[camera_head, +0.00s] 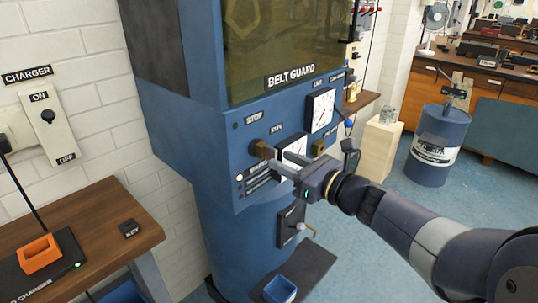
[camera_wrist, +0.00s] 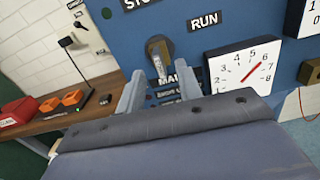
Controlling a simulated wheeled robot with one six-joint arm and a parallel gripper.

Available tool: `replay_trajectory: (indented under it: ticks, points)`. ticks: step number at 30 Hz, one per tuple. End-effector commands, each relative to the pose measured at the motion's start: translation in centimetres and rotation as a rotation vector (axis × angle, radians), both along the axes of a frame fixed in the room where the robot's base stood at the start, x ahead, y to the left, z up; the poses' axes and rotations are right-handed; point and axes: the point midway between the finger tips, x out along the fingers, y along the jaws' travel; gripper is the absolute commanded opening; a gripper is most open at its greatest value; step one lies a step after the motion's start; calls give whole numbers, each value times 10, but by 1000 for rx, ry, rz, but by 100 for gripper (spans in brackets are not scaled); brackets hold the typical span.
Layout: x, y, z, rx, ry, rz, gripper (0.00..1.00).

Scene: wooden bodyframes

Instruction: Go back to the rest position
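My gripper (camera_head: 272,158) is in front of the blue machine's (camera_head: 225,120) control panel.
A wooden bench (camera_head: 90,225) with a charger and an orange block (camera_head: 39,253) stands at left. A blue drum (camera_head: 436,145) and a pale wooden block (camera_head: 375,150) stand at right. A lever (camera_head: 292,222) sticks out below the panel. Blue floor is open at right.

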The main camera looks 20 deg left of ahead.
Motion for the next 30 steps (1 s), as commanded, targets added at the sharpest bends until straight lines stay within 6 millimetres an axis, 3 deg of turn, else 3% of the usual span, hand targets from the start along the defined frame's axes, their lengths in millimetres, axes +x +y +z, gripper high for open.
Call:
replay_trajectory:
  ticks: [6, 12, 18, 30]
  points:
    - [-17, -44, 0, 0, -1, -6, 34]
    - [-27, -68, 0, -1, -2, -4, 34]
    - [-31, -76, 0, 0, 0, -2, 34]
    - [-30, -72, 0, -1, 0, 1, 34]
